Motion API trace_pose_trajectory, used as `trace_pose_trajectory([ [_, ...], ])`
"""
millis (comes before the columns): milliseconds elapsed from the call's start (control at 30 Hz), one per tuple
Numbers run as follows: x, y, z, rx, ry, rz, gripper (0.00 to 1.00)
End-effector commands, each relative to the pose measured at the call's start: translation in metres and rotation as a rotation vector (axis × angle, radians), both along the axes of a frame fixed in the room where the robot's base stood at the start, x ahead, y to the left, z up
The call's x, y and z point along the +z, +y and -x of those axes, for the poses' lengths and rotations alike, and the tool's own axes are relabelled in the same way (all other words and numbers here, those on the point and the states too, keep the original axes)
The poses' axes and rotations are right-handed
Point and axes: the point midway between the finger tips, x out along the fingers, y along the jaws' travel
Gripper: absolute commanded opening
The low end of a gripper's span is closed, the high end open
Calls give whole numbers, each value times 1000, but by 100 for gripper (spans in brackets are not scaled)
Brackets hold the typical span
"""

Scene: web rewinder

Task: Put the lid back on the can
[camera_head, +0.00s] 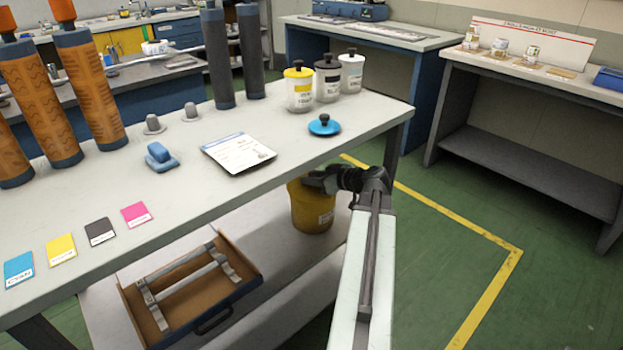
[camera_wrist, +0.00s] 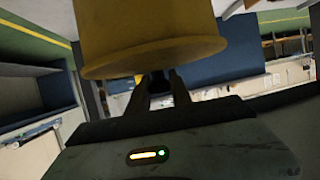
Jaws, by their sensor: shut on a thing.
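A yellow can (camera_head: 312,210) with a pale label is below the front edge of the workbench. My gripper (camera_head: 318,181) is at its top, shut on a dark part there, seemingly the knob of its lid. In the wrist view the yellow can (camera_wrist: 150,30) fills the upper middle, with my fingers (camera_wrist: 158,82) close together at its rim. The part between them is mostly hidden. I cannot tell whether the can rests on the lower shelf or hangs. A blue lid (camera_head: 323,126) with a black knob lies on the bench top, apart from any can.
Lidded white cans with yellow (camera_head: 299,88), dark (camera_head: 328,80) and white (camera_head: 351,72) lids stand behind the blue lid. A paper sheet (camera_head: 237,153) and a blue block (camera_head: 160,157) lie on the bench. An open drawer (camera_head: 238,310) is below. The floor at right is clear.

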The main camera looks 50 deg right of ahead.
Motion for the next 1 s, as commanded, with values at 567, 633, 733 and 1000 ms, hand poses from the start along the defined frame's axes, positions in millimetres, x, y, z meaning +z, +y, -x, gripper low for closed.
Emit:
trace_pose_trajectory([
  [567,0,1,0,1,0,0,51],
  [633,3,0,4,0,0,0,51],
  [733,11,0,18,-1,0,-1,51],
  [1000,29,-5,63,-1,0,-1,51],
])
